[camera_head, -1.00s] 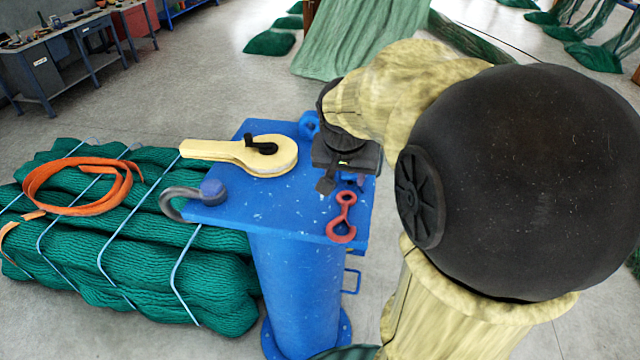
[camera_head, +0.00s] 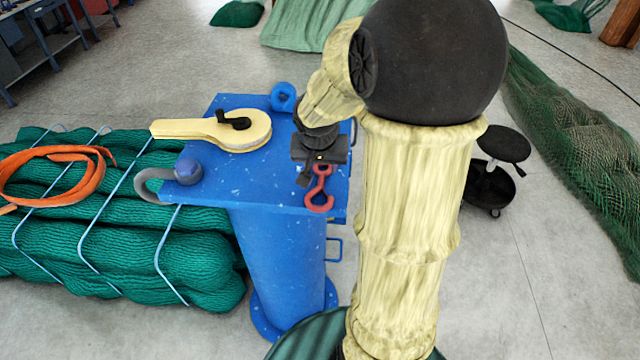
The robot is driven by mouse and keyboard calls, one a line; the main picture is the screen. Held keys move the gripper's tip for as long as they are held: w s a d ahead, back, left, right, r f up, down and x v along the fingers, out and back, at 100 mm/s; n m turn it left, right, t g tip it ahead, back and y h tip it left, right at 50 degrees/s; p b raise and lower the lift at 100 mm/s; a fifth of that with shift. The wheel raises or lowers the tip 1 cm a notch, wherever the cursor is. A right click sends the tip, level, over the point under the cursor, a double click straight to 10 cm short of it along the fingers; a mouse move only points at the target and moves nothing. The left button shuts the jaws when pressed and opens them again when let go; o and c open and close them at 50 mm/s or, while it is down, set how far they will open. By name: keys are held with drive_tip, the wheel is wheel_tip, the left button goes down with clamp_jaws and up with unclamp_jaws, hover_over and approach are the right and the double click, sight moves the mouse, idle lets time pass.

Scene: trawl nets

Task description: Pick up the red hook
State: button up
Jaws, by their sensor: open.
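The red hook (camera_head: 320,190) lies at the right front edge of the blue stand's top (camera_head: 235,185). Its upper eye is close to my gripper, and its curved end points toward the front edge. My gripper (camera_head: 311,176) is over the right part of the stand, just above and beside the hook's upper end. The jaws are open, with one dark finger showing left of the hook. The other finger is hard to make out. I cannot tell whether a finger touches the hook.
On the same top are a cream pulley block (camera_head: 215,131), a grey shackle with a blue pin (camera_head: 172,180) and a blue eye fitting (camera_head: 283,97). Green net bundles (camera_head: 110,230) with an orange strap (camera_head: 55,178) lie left. A dark stool (camera_head: 492,170) stands right.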

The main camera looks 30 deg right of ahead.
sight(321, 176)
drive_tip(key=x, duration=0.5)
idle(0.4)
drive_tip(key=shift+a, duration=0.1)
clamp_jaws()
idle(1.2)
